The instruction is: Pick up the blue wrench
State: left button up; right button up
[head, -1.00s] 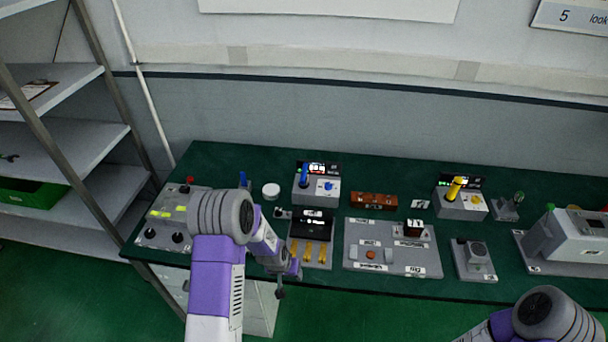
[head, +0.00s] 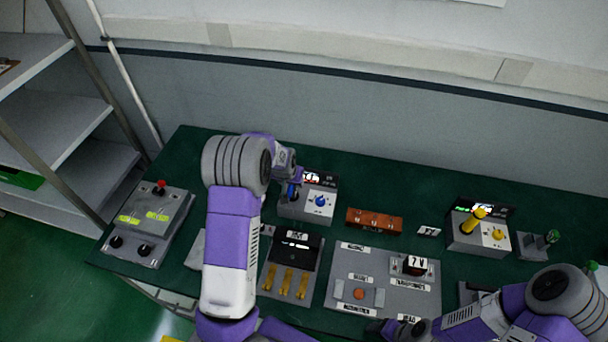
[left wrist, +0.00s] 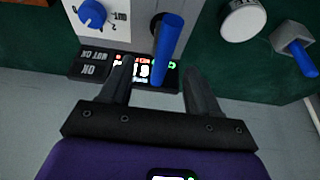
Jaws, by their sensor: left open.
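A blue upright handle (left wrist: 168,48) stands in a grey box with a blue knob (left wrist: 92,13); it looks like a plain rod, and I cannot tell for sure that it is the wrench. My left gripper (left wrist: 160,66) is open, with the blue handle showing between its fingers, not gripped. In the head view the handle (head: 292,190) is partly hidden by my left gripper (head: 287,172). A second blue-ended piece, a grey block with a short blue rod (left wrist: 300,55), lies to the right in the wrist view. My right gripper (head: 392,330) is partly visible at the bottom.
A brown block (head: 374,220) lies right of the box. A similar box with a yellow handle (head: 474,217) stands farther right. Panels with gold levers (head: 287,281) and a red button (head: 359,294) lie in front. A white round piece (left wrist: 243,18) is near the handle.

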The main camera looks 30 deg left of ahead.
aim_at(292, 187)
pick_arm(q)
jog(key=shift+s+r, duration=0.15)
pick_arm(e)
jog(key=shift+s+r, duration=0.2)
jog(key=shift+s, duration=0.05)
pick_arm(q)
jog(key=shift+s, duration=0.2)
pick_arm(e)
jog(key=shift+s+r, duration=0.1)
jog(key=shift+s, duration=0.15)
pick_arm(q)
jog(key=p+x, duration=0.1)
jog(key=x, duration=0.5)
jog(key=shift+a, duration=0.1)
pick_arm(e)
jog(key=shift+r, duration=0.55)
pick_arm(q)
jog(key=shift+w+f, duration=0.25)
jog(key=shift+f, duration=0.3)
pick_arm(e)
jog(key=shift+w, duration=0.15)
pick_arm(q)
jog(key=shift+r, duration=0.1)
grip_shut()
